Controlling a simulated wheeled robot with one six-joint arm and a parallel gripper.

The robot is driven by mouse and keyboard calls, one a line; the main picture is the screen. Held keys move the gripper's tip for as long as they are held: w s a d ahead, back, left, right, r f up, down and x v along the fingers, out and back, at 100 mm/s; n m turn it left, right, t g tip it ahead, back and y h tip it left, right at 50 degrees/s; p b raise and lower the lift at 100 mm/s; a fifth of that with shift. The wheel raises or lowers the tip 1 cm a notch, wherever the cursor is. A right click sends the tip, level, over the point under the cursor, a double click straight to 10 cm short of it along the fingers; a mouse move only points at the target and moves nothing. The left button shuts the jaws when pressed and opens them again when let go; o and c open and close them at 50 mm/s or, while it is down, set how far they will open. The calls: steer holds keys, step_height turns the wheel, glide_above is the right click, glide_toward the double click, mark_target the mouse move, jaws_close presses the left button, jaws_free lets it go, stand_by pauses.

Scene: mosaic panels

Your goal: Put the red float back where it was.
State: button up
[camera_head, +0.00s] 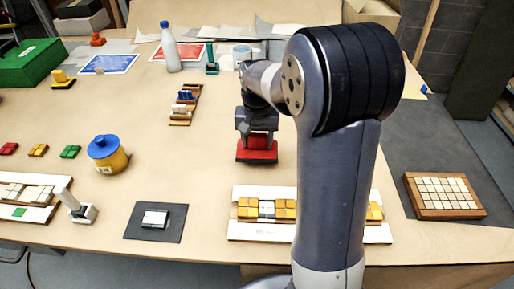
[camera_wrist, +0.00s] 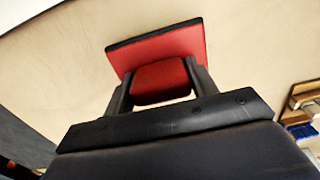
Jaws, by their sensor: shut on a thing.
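The red float (camera_head: 257,156) has a flat red plate with a dark edge and a red handle. My gripper (camera_head: 257,138) is shut on its handle, over the middle of the table in the head view. In the wrist view the red float (camera_wrist: 180,43) sits between the two fingers of my gripper (camera_wrist: 160,84), with its plate beyond the fingertips. The plate is close to the table top; I cannot tell whether it touches. A red sheet (camera_head: 190,56) and a blue sheet (camera_head: 108,66) lie at the back.
A white bottle (camera_head: 169,50), a tile rack (camera_head: 184,105) and a blue-lidded yellow pot (camera_head: 108,157) are left of my gripper. A tiled panel (camera_head: 262,228) lies in front.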

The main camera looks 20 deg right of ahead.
mark_target(257, 148)
steer(key=shift+f, duration=1.75)
steer(key=shift+f, duration=0.1)
steer(key=o, duration=0.9)
step_height(257, 148, up, 12)
steer(key=shift+s+r, duration=0.1)
steer(key=shift+r, duration=0.05)
